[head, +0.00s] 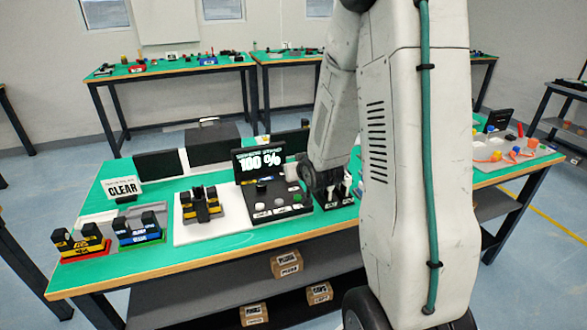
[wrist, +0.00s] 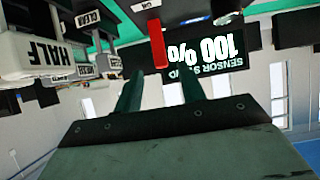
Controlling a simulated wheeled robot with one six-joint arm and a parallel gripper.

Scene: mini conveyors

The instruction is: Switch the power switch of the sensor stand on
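The sensor stand's black display (head: 258,160) reads 100% on the middle table in the head view. It also shows upside down in the wrist view (wrist: 205,55). Below it in the head view is a black panel (head: 283,204) with white pads and knobs. In the wrist view a red bar (wrist: 157,44) stands in front of the display, and I cannot tell whether it is the power switch. My gripper (wrist: 160,77) is open and empty, its two dark fingers apart, with the red bar's tip between and beyond them.
A white HALF block (wrist: 40,53) and small labelled parts stand to the left in the wrist view.

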